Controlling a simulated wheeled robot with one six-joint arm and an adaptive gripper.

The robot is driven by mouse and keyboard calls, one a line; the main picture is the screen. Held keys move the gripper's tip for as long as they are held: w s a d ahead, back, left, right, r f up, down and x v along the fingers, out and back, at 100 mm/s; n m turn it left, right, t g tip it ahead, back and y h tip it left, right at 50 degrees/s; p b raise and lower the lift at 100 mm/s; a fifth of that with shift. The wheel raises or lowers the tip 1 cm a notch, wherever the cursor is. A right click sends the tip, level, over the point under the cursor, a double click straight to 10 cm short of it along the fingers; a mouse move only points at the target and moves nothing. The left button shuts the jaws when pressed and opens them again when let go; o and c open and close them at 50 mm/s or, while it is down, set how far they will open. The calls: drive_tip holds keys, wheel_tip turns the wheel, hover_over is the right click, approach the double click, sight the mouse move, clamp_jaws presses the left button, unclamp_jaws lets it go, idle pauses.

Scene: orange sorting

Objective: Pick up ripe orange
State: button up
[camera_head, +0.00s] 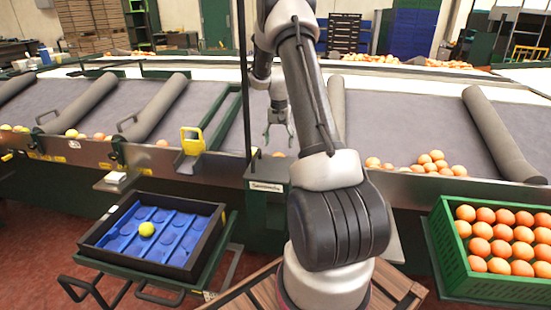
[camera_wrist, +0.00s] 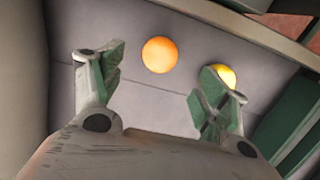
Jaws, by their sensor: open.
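My gripper (camera_head: 279,131) hangs open over the grey sorting belt in the head view. The wrist view shows its two green-padded fingers spread wide (camera_wrist: 161,70) with nothing held between them. A ripe orange (camera_wrist: 160,54) lies on the grey belt surface, ahead of the gap between the fingertips and apart from both. A yellow fruit (camera_wrist: 230,76) lies to its right, partly hidden by the right finger. In the head view a small orange fruit (camera_head: 279,154) shows low on the belt below my gripper.
A green crate (camera_head: 452,262) of oranges stands at the right. A black tray (camera_head: 104,251) with blue inserts holds one yellow-green fruit (camera_head: 147,229) at the left. Grey rollers (camera_head: 497,135) divide the belt. More oranges (camera_head: 432,160) lie right of my arm.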

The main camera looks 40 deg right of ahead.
sight(279, 153)
wheel_tip(279, 153, down, 8)
drive_tip(key=shift+r, duration=0.2)
drive_tip(key=c, duration=1.2)
